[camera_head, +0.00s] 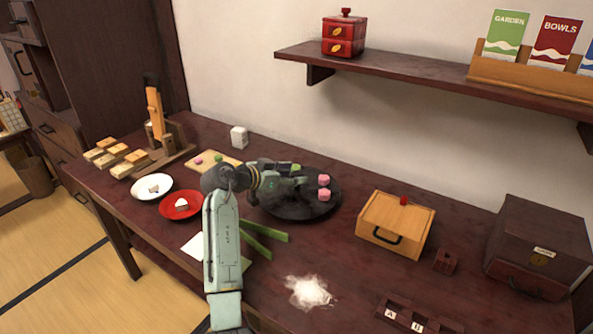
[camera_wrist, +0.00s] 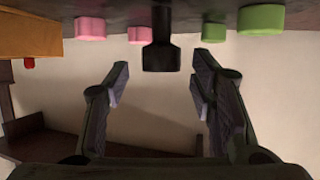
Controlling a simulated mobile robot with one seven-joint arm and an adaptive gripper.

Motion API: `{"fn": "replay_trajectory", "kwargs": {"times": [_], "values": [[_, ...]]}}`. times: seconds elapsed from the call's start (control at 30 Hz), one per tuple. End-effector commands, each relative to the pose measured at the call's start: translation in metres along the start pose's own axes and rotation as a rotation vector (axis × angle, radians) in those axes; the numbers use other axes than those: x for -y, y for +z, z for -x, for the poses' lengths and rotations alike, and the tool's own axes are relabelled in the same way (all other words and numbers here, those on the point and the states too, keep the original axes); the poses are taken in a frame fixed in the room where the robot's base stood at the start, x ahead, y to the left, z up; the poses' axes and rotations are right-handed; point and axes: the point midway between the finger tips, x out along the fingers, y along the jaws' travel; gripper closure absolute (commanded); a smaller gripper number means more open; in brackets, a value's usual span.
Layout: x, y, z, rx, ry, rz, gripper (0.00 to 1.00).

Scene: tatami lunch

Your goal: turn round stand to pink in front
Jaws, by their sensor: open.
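The round stand (camera_head: 290,208) is a dark disc on the table. Two pink pieces (camera_head: 323,187) sit on its right side, and a green piece (camera_head: 295,167) shows at its back, by my gripper. My gripper (camera_head: 300,181) is low over the stand, open, and hides part of it. The wrist view is upside down. There a dark upright peg (camera_wrist: 161,52) stands ahead of and between my open fingers (camera_wrist: 160,75), apart from them. Pink pieces (camera_wrist: 91,28) are left of it and green pieces (camera_wrist: 261,20) right. The stand's near side is partly behind my arm.
A wooden box (camera_head: 380,238) with a dark handle stands right of the stand. A white plate (camera_head: 142,195) and a red plate (camera_head: 164,212) lie left. Green strips (camera_head: 268,231) and white powder (camera_head: 309,292) lie in front. A wall shelf (camera_head: 400,73) hangs behind.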

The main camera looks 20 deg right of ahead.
Motion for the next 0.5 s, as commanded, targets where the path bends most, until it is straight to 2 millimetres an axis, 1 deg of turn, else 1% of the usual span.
{"fn": "replay_trajectory", "kwargs": {"times": [0.03, 0.1, 0.2, 0.33, 0.5], "values": [[-0.001, -0.002, -0.007, 0.002, 0.003, 0.000, 0.49], [0.000, -0.002, -0.015, 0.001, 0.001, 0.000, 0.49], [0.000, -0.001, -0.023, 0.001, 0.000, 0.000, 0.49], [0.000, 0.000, -0.027, 0.001, -0.001, 0.000, 0.49], [0.000, 0.000, -0.027, 0.000, -0.001, 0.000, 0.49]]}}
